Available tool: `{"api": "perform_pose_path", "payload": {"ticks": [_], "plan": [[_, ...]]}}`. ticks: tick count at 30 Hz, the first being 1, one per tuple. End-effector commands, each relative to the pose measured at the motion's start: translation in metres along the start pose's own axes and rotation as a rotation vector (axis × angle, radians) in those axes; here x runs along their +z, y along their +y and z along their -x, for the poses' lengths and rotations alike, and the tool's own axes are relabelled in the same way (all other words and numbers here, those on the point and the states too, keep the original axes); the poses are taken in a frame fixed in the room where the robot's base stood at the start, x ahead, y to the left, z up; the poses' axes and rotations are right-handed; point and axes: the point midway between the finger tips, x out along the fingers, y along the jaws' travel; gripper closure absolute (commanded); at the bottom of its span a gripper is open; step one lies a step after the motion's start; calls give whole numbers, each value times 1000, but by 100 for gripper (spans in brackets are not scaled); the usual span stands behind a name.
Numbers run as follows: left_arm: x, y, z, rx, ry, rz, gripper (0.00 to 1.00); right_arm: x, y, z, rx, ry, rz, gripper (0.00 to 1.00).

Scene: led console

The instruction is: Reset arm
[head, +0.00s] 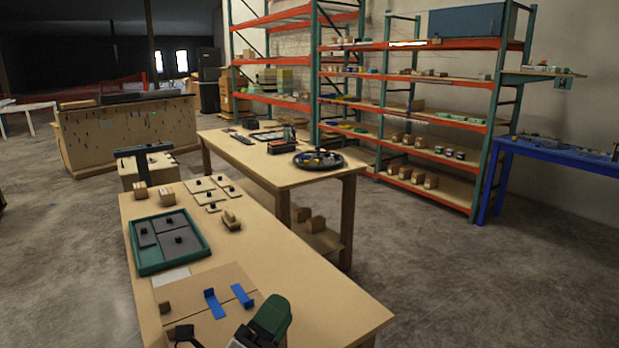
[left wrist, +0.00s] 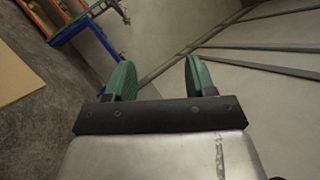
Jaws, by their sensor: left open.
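My left gripper (head: 268,318) is at the bottom of the head view, over the near part of the wooden table. Its green finger pad and dark body parts show there. In the left wrist view the two green fingers (left wrist: 160,78) stand wide apart with nothing between them. That view looks past the fingers at grey floor and a pale wall. My right gripper is not in view.
The near wooden table (head: 335,310) bears a green-rimmed tray (head: 208,240) with grey plates, blue brackets (head: 213,304) and small blocks. A second table (head: 300,178) holds a dark round tray (head: 318,161). Shelves and a blue table (head: 560,160) stand behind. The floor at right is clear.

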Motion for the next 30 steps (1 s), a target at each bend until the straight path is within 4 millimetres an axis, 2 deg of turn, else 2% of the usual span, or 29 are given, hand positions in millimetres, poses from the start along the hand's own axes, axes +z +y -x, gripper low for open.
{"api": "perform_pose_path", "payload": {"ticks": [3,5,6,9,12,15,21,26,30], "plan": [[32,43,54,257,-317,395,45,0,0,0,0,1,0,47],[41,66,89,388,-480,585,45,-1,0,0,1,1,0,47],[43,81,116,476,-590,705,45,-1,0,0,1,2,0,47],[36,106,181,674,-842,958,45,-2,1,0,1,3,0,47],[22,116,231,823,-1032,1124,45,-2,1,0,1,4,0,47],[8,117,271,941,-1184,1237,45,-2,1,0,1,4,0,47],[-20,107,333,1134,-1431,1384,45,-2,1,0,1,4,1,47],[-42,91,373,1274,-1604,1458,45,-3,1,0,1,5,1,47],[-49,123,382,1297,-1620,1455,45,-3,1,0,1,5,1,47]]}}
